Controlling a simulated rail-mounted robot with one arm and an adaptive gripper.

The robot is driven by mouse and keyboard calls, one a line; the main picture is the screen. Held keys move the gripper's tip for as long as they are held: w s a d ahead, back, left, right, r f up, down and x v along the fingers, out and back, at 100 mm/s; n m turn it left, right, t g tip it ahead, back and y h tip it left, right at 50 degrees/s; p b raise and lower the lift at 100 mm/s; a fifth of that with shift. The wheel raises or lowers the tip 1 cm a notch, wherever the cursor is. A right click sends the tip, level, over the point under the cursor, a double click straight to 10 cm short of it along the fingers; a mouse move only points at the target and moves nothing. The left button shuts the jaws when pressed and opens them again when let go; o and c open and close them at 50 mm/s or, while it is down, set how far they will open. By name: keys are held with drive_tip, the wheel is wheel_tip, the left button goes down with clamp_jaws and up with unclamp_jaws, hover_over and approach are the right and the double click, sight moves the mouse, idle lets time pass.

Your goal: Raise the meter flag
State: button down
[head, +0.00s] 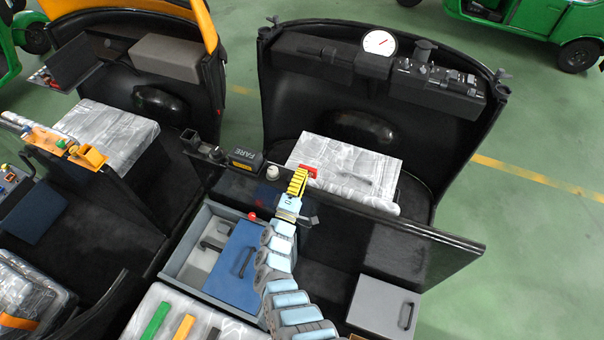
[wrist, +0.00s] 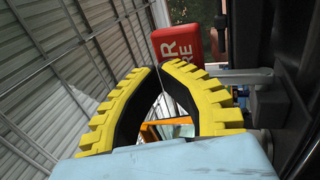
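The meter flag is a red plate (head: 311,170) with white letters, partly hidden by my gripper. In the wrist view the red flag (wrist: 180,45) sits just beyond my fingertips, and a grey metal arm (wrist: 245,76) shows beside it. The black fare meter (head: 245,158), marked FARE, is on the partition ledge to the left of my gripper. My gripper (head: 298,180) has yellow ribbed fingers. In the wrist view the gripper's fingertips (wrist: 158,66) nearly meet, with nothing seen between them. Whether they touch the flag I cannot tell.
A black partition (head: 400,238) runs under my arm to the right. A plastic-wrapped seat (head: 345,165) lies behind the flag. A white round knob (head: 272,172) stands between the meter and my gripper. A blue-lidded toolbox (head: 235,262) is at lower left.

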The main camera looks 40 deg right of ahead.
drive_tip(key=shift+r, duration=0.15)
drive_tip(key=s+a+p, duration=0.4)
drive_tip(key=s+a, duration=0.1)
drive_tip(key=a, duration=0.3)
drive_tip(key=shift+a, duration=0.35)
idle(0.5)
idle(0.5)
